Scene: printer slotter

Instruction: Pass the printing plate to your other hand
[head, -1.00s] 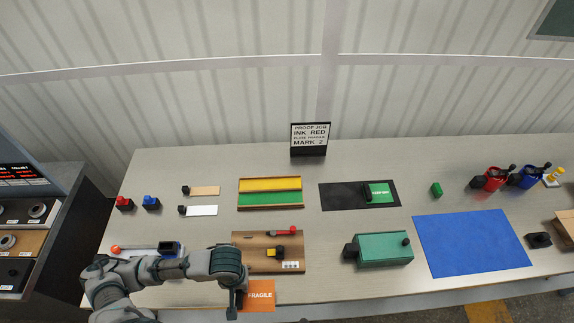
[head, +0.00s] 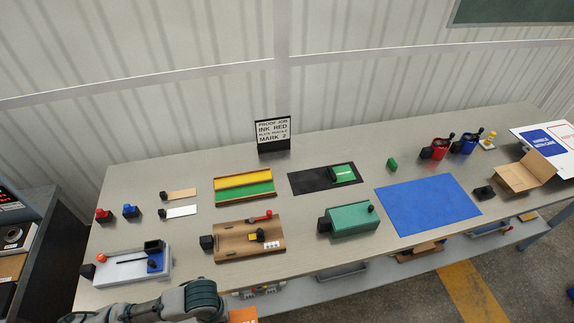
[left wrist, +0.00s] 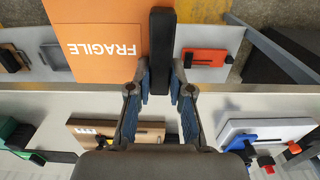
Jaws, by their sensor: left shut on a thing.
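The printing plate (left wrist: 98,42) is an orange sheet marked FRAGILE with a black bar handle (left wrist: 160,50) along one edge. My left gripper (left wrist: 160,84) is shut on that black handle, seen in the left wrist view. The plate hangs out past the table's front edge, above the lower shelf. In the head view only an orange corner of the plate (head: 243,315) shows at the bottom edge, beside my left arm; the gripper fingers are hidden there. My right gripper is in neither view.
The table holds a wooden board (head: 232,246), a green block (head: 352,222), a blue mat (head: 428,204), a black mat with a green piece (head: 310,182) and a white device (head: 128,266). An open cardboard box (head: 528,172) stands at right. A lower shelf (head: 365,278) holds more items.

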